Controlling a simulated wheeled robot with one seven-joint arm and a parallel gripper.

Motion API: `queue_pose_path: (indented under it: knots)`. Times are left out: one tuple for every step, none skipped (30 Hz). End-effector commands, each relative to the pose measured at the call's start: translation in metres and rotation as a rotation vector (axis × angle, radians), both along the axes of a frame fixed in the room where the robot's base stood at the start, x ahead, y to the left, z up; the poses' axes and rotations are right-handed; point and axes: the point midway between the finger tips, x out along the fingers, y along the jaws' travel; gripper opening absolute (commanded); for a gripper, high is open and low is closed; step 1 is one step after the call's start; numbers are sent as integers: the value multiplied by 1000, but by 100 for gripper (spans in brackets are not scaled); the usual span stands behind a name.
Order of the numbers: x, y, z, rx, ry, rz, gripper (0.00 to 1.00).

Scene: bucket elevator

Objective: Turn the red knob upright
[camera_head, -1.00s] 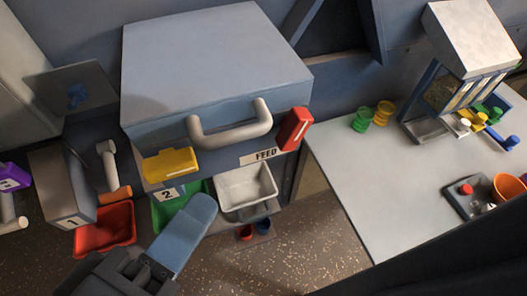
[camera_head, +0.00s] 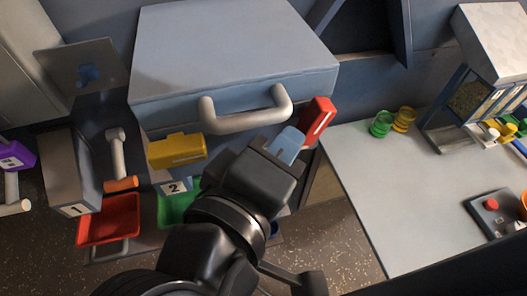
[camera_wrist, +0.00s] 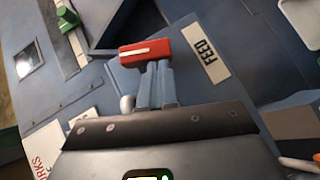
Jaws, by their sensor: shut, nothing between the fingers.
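The red knob (camera_head: 319,119) is a red bar with a white stripe, on the front right of the blue-grey machine. It leans with its top to the right in the head view. In the wrist view the red knob (camera_wrist: 146,53) lies nearly level, left of the FEED label (camera_wrist: 205,53). My gripper (camera_head: 292,136) has its blue-grey fingers just below and left of the knob. In the wrist view the shut fingertips of my gripper (camera_wrist: 156,66) are right at the knob's lower edge, with nothing between them. I cannot tell whether they touch it.
A thick grey handle (camera_head: 246,110) and a yellow block (camera_head: 177,150) are on the machine front, left of my gripper. A red tray (camera_head: 108,219) and a green tray (camera_head: 177,208) are below. A pale table (camera_head: 375,190) stands right, with green and yellow cups (camera_head: 392,123) at its back.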

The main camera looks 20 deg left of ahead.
Motion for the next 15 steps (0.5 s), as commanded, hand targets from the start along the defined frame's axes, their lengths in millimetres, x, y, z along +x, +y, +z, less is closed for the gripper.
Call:
queue_pose_path:
  knots:
    - [1,-1,-1,0,0,0,0]
    - [1,-2,-1,0,0,0,0]
    - [1,-2,0,0,0,0,0]
    - [1,-2,0,-1,0,0,0]
    - [1,-2,0,0,0,0,0]
    - [1,-2,0,-1,0,0,0]
    - [1,-2,0,-1,0,0,0]
    - [1,-2,0,-1,0,0,0]
    - [1,-2,0,-1,0,0,0]
    - [1,-2,0,-1,0,0,0]
    - [1,-2,0,-2,-1,0,0]
    - [1,-2,-1,-10,-6,-1,0]
    - [2,-3,-2,-20,-12,-1,0]
    - [2,-4,-4,-36,-22,-1,0]
    - [3,-5,-6,-65,-42,-4,0]
